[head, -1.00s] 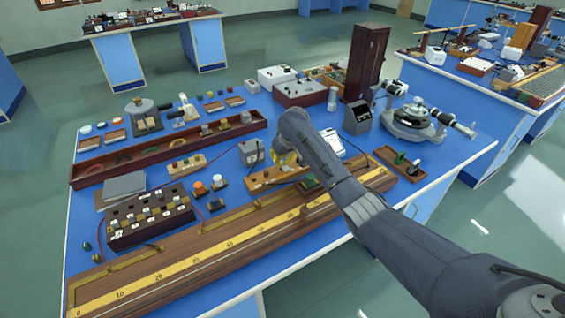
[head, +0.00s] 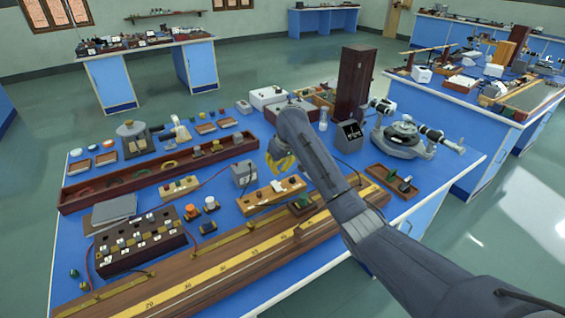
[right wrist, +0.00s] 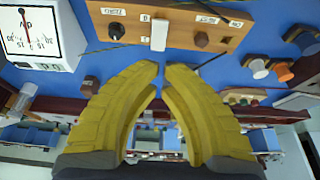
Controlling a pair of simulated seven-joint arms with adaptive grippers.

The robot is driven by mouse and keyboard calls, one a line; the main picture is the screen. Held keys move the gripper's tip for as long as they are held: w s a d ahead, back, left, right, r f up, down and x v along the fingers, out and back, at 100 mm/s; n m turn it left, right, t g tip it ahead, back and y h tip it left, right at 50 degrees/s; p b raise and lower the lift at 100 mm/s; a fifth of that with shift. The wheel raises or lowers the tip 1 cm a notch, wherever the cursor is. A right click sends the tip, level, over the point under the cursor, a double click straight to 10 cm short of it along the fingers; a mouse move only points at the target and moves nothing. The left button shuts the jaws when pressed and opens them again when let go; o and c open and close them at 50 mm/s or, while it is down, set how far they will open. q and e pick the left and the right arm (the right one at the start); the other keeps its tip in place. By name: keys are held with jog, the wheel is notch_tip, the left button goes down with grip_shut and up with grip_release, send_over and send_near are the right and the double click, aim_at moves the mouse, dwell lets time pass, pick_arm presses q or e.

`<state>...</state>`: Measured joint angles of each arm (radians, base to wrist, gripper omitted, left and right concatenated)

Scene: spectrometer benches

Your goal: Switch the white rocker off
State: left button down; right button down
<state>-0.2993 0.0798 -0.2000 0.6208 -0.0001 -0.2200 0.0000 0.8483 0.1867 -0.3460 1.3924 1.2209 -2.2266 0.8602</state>
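The white rocker (right wrist: 159,33) is a small upright white lever on a wooden switch board (right wrist: 190,29), between a black knob and a brown knob. In the head view the board (head: 257,201) lies on the blue bench, with the white rocker (head: 277,186) near its middle. My right gripper (right wrist: 162,68) has yellow fingers with their tips almost together, a narrow gap between them and nothing held. The tips appear just short of the rocker in the right wrist view, apart from it. In the head view the right gripper (head: 281,165) hangs above and behind the board. My left gripper is not in view.
A long wooden scale (head: 215,269) runs along the bench front. A grey box (head: 244,173) stands left of my right gripper. A white meter (right wrist: 38,32) is beside the board in the wrist view. A tall dark cabinet (head: 357,92) stands behind.

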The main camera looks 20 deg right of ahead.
jog(key=shift+s+v, duration=0.15)
jog(key=shift+v, duration=0.95)
jog(key=shift+s+v, duration=0.15)
jog(key=shift+v, duration=0.9)
jog(key=shift+d, duration=0.15)
jog(key=shift+f, duration=0.1)
